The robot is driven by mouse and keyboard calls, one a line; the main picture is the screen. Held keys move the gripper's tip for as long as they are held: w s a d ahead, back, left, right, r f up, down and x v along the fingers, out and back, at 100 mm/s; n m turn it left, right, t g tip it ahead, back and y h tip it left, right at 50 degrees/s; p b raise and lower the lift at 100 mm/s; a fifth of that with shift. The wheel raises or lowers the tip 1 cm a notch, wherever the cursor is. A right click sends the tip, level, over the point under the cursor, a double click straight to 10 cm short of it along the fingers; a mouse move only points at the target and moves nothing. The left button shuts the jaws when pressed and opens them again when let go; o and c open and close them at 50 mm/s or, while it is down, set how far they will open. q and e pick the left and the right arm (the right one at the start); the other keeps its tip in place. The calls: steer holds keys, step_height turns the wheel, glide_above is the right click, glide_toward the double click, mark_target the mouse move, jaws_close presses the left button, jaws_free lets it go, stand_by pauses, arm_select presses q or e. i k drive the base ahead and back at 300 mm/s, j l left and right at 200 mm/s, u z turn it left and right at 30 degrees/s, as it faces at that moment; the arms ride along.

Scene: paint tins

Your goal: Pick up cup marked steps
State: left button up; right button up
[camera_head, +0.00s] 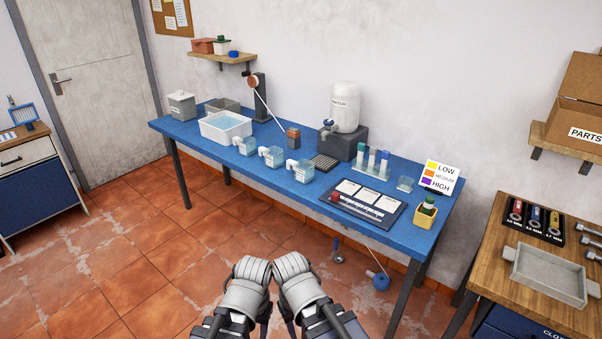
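Three clear cups with handles and small white labels stand in a row on the blue table: the left cup (246,146), the middle cup (274,157) and the right cup (304,169). The labels are too small to read, so I cannot tell which is marked steps. My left gripper (251,270) and my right gripper (293,268) are side by side at the bottom middle, in front of the table and apart from the cups. Their fingers cannot be made out clearly.
The blue table (225,174) also bears a water tub (226,127), a white tank (345,107) on a dark block, a tube rack (371,163) and a board with cards (362,205). A wooden bench (500,285) stands at right. Tiled floor is open at left.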

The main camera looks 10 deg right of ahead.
mark_target(304, 171)
steer(key=i+j, duration=0.3)
steer(key=i+j+u, duration=0.1)
steer(key=i+j, duration=0.2)
steer(key=i, duration=0.25)
steer(key=i+j, duration=0.25)
steer(key=i, duration=0.15)
steer(key=i+j, duration=0.25)
steer(key=i, duration=0.2)
steer(key=u, duration=0.05)
